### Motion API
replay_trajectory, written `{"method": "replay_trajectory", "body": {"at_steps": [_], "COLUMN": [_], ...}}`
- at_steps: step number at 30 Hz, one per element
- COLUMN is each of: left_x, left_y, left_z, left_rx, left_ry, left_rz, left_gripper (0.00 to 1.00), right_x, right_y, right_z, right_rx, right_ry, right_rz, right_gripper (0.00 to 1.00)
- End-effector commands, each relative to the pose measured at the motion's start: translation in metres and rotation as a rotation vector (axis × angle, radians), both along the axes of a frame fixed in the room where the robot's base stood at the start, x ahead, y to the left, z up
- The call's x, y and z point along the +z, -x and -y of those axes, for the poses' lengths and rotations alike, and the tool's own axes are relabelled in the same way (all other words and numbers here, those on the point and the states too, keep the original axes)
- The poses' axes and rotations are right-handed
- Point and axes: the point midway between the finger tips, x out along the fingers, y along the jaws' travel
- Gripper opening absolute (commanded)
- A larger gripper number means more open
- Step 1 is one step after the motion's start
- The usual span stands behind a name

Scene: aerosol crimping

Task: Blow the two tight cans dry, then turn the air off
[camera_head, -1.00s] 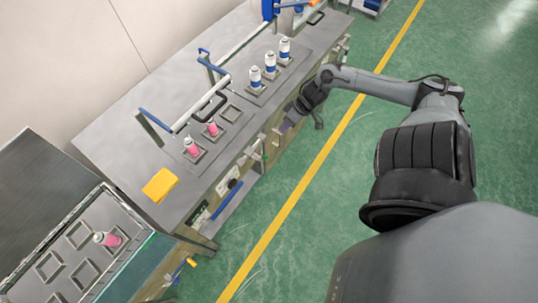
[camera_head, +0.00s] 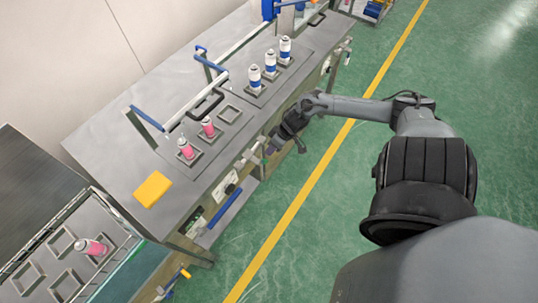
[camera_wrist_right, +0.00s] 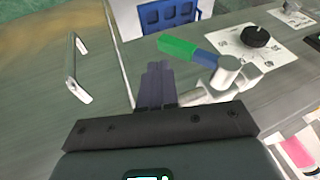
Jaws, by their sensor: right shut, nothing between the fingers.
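Two pink cans with white tops, the near one (camera_head: 185,149) and the far one (camera_head: 208,127), stand in square holders on the bench under a blow-off bar (camera_head: 190,104). My right gripper (camera_head: 272,148) is at the bench's front edge, to the right of these cans. In the right wrist view its fingers (camera_wrist_right: 157,85) are shut and empty. A valve lever with a green and blue handle (camera_wrist_right: 187,48) lies just beyond and right of the fingertips, apart from them as far as I can tell. A third pink can (camera_head: 91,247) is in the rack at lower left. My left gripper is out of view.
Three white and blue cans (camera_head: 270,63) stand in holders farther along the bench. A yellow block (camera_head: 152,189) lies near the bench's left end. A black dial (camera_wrist_right: 255,36) sits on a white panel beside the valve.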

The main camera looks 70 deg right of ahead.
Motion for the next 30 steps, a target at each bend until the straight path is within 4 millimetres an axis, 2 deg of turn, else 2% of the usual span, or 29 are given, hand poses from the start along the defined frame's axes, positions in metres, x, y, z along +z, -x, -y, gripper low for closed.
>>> {"method": "replay_trajectory", "body": {"at_steps": [7, 30], "left_x": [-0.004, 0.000], "left_y": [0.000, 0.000], "left_z": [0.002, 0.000], "left_rx": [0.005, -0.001], "left_ry": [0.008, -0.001], "left_rz": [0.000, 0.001], "left_gripper": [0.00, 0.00], "right_x": [-0.010, -0.013], "right_y": [-0.004, -0.007], "right_z": [-0.014, -0.018], "right_rx": [0.001, 0.005], "right_ry": [0.000, -0.001], "right_rz": [0.000, 0.000], "right_gripper": [0.00, 0.00]}}
